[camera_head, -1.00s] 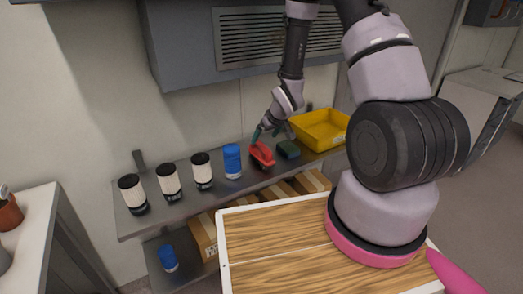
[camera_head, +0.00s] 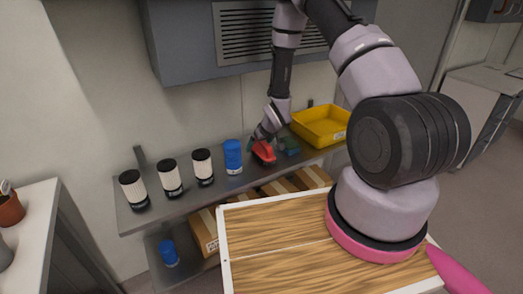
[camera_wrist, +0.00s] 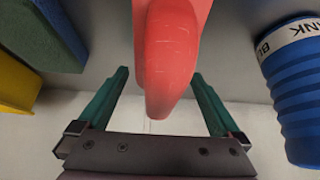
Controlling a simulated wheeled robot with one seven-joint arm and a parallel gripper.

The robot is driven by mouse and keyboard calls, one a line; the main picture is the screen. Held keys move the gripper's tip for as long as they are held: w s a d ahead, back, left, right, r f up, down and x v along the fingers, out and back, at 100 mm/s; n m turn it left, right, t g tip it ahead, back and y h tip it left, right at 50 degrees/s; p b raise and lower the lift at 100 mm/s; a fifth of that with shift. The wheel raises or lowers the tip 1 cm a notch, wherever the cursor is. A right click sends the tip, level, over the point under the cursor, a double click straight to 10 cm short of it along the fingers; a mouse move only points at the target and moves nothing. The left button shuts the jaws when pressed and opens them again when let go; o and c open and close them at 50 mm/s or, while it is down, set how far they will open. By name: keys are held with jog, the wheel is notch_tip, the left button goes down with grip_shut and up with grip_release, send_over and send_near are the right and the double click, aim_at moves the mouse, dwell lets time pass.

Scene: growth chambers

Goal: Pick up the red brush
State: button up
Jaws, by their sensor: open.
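The red brush (camera_head: 265,152) lies on the grey shelf between a blue container and a green block. In the wrist view the red brush (camera_wrist: 170,50) fills the top middle, its rounded end pointing down toward the gripper's base. My gripper (camera_head: 264,140) is right at the brush in the head view. In the wrist view my gripper (camera_wrist: 158,85) is open, with one green finger on each side of the brush and a gap on both sides. The far part of the brush is cut off by the frame's top.
The blue container (camera_head: 233,158) stands just left of the brush; it shows at right in the wrist view (camera_wrist: 295,90). The green block (camera_head: 289,146) and yellow tray (camera_head: 322,140) are to the right. Several white jars line the grey shelf (camera_head: 190,204). The wall is close behind.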

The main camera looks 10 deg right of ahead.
jog(key=c, duration=1.3)
notch_tip(320, 180, up, 10)
jog(key=shift+r, duration=0.1)
jog(key=shift+c, duration=0.2)
